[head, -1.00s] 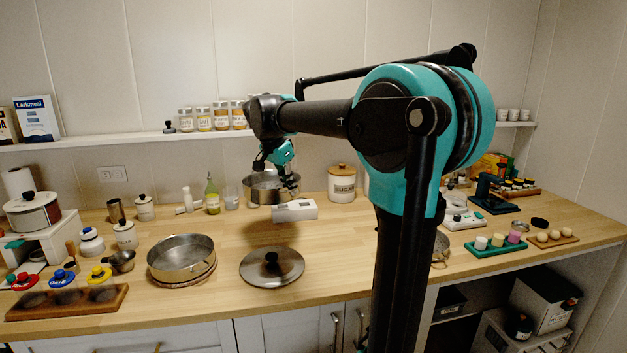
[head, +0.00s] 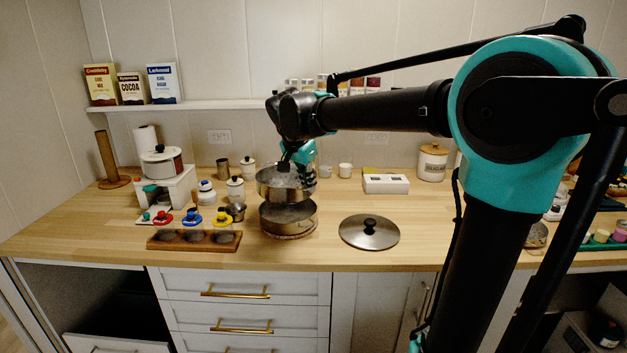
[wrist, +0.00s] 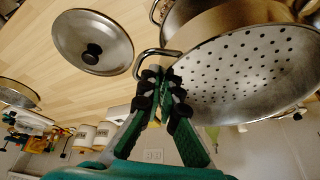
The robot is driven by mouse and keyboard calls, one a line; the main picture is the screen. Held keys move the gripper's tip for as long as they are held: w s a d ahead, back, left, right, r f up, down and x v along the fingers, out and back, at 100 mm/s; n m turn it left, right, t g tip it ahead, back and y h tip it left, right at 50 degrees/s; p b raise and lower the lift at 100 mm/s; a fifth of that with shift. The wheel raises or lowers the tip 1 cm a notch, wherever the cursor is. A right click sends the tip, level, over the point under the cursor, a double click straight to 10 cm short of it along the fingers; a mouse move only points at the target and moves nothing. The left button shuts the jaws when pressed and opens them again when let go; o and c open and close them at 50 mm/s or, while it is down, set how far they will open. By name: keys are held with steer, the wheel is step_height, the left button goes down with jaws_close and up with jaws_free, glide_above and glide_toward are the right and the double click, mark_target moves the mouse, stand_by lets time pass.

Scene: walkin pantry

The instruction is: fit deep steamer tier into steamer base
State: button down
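The deep steamer tier (head: 276,190) is a steel pot with a perforated bottom, whose holes show in the wrist view (wrist: 240,70). My gripper (head: 303,168) is shut on the tier's wire side handle, and the wrist view shows the fingers (wrist: 164,90) closed around that loop. The steamer base (head: 288,221) is a round steel pan on a wooden trivet, and part of it shows at the top of the wrist view (wrist: 180,12). The tier hangs above the base, slightly left of it in the head view. Whether their rims touch is unclear.
A steel lid with a black knob (head: 369,233) lies right of the base. A wooden tray (head: 194,241) and a small steel pot (head: 236,211) are close on the left. A white box (head: 386,184) stands behind. Counter between lid and box is clear.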

glide_above(313, 216)
steer(key=s+a, duration=0.1)
steer(key=shift+f, duration=2.9)
steer(key=shift+f, duration=0.65)
steer(key=c, duration=1.6)
jaws_free()
steer(key=shift+c, duration=0.2)
steer(key=v, duration=1.2)
steer(key=shift+s, duration=0.1)
steer(key=shift+f, duration=0.1)
